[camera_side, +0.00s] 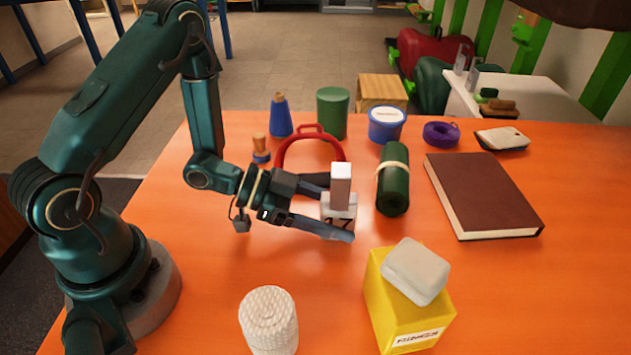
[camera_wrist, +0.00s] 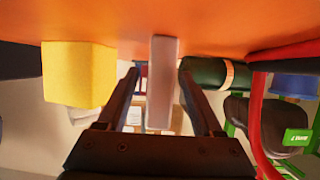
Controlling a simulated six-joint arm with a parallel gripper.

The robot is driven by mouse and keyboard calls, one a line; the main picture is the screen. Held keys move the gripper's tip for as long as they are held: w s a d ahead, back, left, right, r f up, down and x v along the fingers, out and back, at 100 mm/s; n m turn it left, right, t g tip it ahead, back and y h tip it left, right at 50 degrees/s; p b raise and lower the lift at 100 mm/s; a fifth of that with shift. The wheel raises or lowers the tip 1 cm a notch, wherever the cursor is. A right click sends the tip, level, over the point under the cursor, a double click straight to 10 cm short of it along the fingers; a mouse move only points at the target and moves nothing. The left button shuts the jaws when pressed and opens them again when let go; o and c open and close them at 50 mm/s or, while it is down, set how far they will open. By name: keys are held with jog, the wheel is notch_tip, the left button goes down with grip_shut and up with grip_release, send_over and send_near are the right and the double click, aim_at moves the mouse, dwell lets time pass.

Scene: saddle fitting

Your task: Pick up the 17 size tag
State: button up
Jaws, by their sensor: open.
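The 17 size tag (camera_side: 340,188) is a pale block with a narrow upright part and a wider foot bearing a dark, partly covered "17". It stands upright on the orange table. My gripper (camera_side: 337,209) is open and low over the table, one finger on the far side of the tag and one on the near side. The near finger hides part of the foot. In the wrist view, the tag (camera_wrist: 162,80) shows as a pale bar between the two fingers of my gripper (camera_wrist: 160,78), with gaps at both sides.
Right of the tag lies a dark green roll (camera_side: 393,180). Behind it is a red hoop (camera_side: 311,130). In front are a yellow box (camera_side: 400,310) with a pale block (camera_side: 415,270) on top and a white twine spool (camera_side: 269,320). A brown book (camera_side: 482,195) lies at right.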

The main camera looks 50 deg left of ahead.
jog(key=shift+w, duration=0.1)
grip_shut()
jog(key=shift+r, duration=0.1)
dwell(0.3)
